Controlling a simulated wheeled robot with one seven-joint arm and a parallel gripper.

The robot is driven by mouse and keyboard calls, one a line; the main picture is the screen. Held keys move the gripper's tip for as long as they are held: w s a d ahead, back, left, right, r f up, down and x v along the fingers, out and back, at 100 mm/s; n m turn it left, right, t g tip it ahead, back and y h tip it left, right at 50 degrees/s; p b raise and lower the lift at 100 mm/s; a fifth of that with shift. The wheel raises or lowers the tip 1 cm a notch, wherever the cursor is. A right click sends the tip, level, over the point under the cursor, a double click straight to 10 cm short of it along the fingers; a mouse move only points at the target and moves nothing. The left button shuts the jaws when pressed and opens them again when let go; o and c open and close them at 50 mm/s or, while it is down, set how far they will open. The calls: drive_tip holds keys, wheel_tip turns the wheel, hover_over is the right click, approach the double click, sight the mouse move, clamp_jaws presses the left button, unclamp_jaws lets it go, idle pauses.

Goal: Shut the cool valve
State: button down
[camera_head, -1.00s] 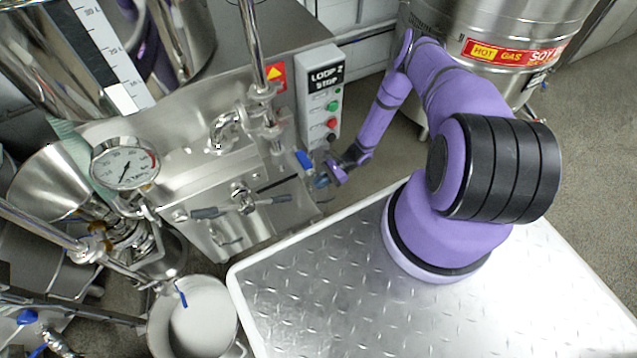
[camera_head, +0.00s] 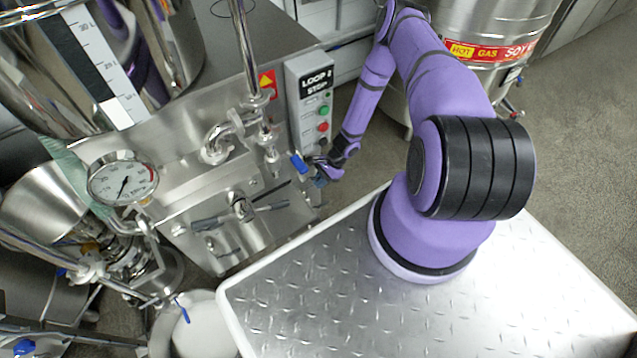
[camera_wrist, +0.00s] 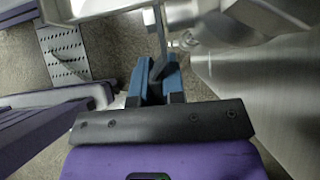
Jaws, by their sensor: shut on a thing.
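My gripper (camera_head: 320,177) is low at the right front of the steel mill cabinet, below the stop box. In the wrist view, the two blue fingers (camera_wrist: 156,82) close around a dark grey lever handle (camera_wrist: 158,68) with a thin metal stem. I see no label on it, so I cannot tell from the frames that it is the cool valve. A blue valve handle (camera_head: 299,164) is just left of my gripper in the head view. The held lever's valve body is not clear in the head view.
The LOOP 2 STOP box (camera_head: 312,100) stands above my gripper. Two grey-handled levers (camera_head: 240,210) are on the cabinet front. A gauge (camera_head: 123,180) and a white bucket (camera_head: 205,330) are at left. A steel tank (camera_head: 480,50) stands behind my arm.

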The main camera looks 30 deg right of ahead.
idle(0.4)
drive_tip(key=c, duration=1.2)
unclamp_jaws()
drive_tip(key=v, duration=0.3)
drive_tip(key=d, duration=1.2)
